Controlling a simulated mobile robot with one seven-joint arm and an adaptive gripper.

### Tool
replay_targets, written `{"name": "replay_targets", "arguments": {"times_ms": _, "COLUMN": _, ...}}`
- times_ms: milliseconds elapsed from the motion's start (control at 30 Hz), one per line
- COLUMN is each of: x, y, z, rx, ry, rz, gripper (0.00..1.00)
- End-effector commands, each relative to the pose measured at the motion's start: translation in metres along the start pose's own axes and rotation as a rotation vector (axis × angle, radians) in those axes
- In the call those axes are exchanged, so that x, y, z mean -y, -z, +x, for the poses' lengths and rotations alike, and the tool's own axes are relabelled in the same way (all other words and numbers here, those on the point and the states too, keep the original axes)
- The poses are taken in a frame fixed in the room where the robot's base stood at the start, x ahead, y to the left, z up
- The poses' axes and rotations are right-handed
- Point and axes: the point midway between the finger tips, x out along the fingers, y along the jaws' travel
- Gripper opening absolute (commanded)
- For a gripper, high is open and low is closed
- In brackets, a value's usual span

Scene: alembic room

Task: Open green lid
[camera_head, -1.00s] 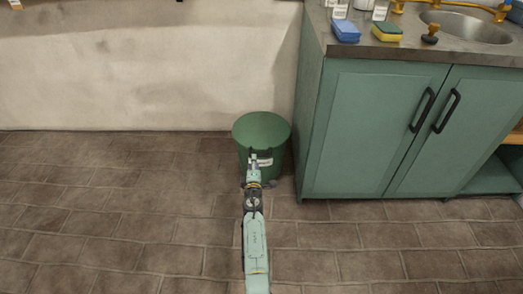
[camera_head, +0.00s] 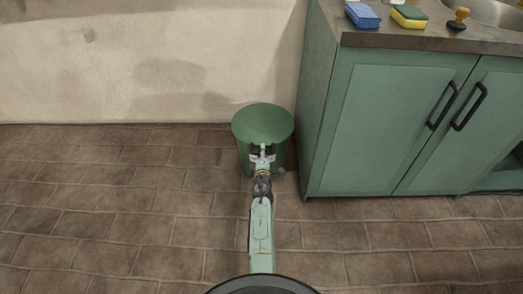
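A green bin stands on the floor against the wall, left of the cabinet. Its round green lid (camera_head: 263,122) lies flat on top and looks closed. My arm reaches forward from the bottom of the view. My gripper (camera_head: 262,150) is at the near side of the bin, just below the front edge of the lid. It covers part of the bin's front. The fingers are too small to tell whether they are open or shut, or whether they touch the lid.
A green cabinet (camera_head: 400,125) with black handles stands close to the right of the bin. Its countertop holds a blue sponge (camera_head: 362,15), a green and yellow sponge (camera_head: 409,16) and a sink (camera_head: 500,12). The brick floor (camera_head: 110,220) to the left is clear.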

Motion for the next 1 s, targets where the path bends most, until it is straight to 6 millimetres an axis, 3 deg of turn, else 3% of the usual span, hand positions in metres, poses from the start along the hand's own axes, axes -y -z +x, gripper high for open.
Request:
{"name": "replay_targets", "arguments": {"times_ms": 300, "x": 0.0002, "y": -0.0003, "z": 0.0004, "rx": 0.0, "ry": 0.0, "rz": 0.0, "gripper": 0.33}}
{"name": "replay_targets", "arguments": {"times_ms": 800, "x": 0.0002, "y": -0.0001, "z": 0.0003, "rx": -0.001, "ry": 0.0, "rz": 0.0, "gripper": 0.0}}
{"name": "replay_targets", "arguments": {"times_ms": 1000, "x": 0.0002, "y": 0.0, "z": 0.0003, "rx": -0.001, "ry": 0.0, "rz": 0.0, "gripper": 0.0}}
